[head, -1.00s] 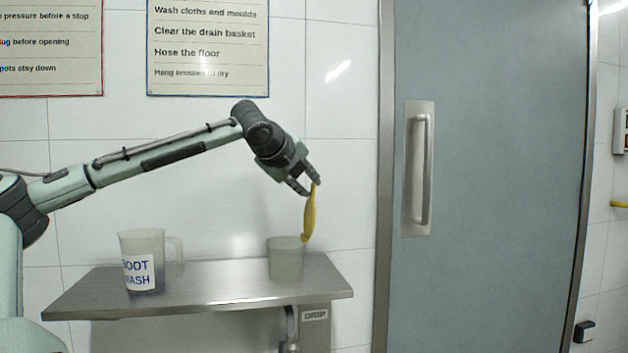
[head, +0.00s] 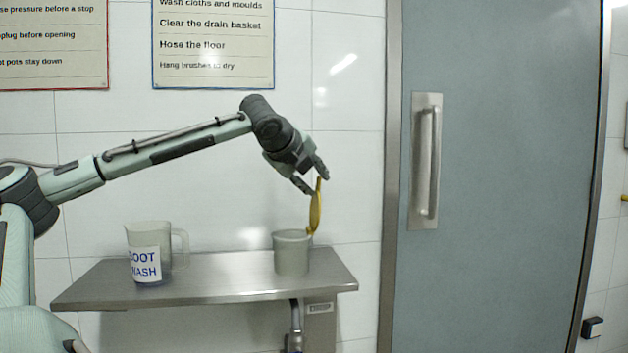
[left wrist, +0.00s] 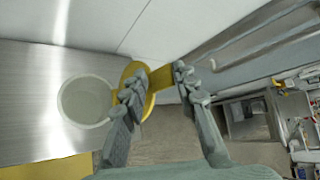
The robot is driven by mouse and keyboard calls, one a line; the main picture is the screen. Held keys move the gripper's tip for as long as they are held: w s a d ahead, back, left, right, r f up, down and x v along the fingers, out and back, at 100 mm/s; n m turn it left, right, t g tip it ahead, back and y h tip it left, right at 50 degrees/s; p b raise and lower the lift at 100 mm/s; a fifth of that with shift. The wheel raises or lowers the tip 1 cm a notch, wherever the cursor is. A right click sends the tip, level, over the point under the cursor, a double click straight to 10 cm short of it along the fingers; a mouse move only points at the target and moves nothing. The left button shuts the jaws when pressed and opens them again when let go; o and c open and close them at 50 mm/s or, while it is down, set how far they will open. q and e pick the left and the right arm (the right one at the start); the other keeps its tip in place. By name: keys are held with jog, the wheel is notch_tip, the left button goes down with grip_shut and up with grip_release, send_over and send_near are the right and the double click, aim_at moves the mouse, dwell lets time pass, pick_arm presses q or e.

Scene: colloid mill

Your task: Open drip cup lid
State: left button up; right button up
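The drip cup (head: 291,255) is a pale grey, cloudy cup near the right end of the steel shelf. Its yellow lid (head: 315,212) stands up on edge at the cup's right rim, so the mouth is uncovered. In the left wrist view, I look down into the open cup (left wrist: 87,101), and the lid (left wrist: 149,100) is at its right. My left gripper (head: 312,181) is at the lid's upper end, above and right of the cup. Its fingers are spread apart in the left wrist view (left wrist: 160,76), one overlapping the lid. Whether that finger touches it is unclear. My right gripper is out of view.
A jug (head: 149,250) with a boot wash label stands on the left part of the steel shelf (head: 230,277). A white tiled wall is behind. A grey door with a long handle (head: 426,162) is to the right. The shelf between jug and cup is clear.

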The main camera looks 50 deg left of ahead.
pick_arm(q)
jog(key=v, duration=1.2)
jog(key=shift+d+f, duration=0.1)
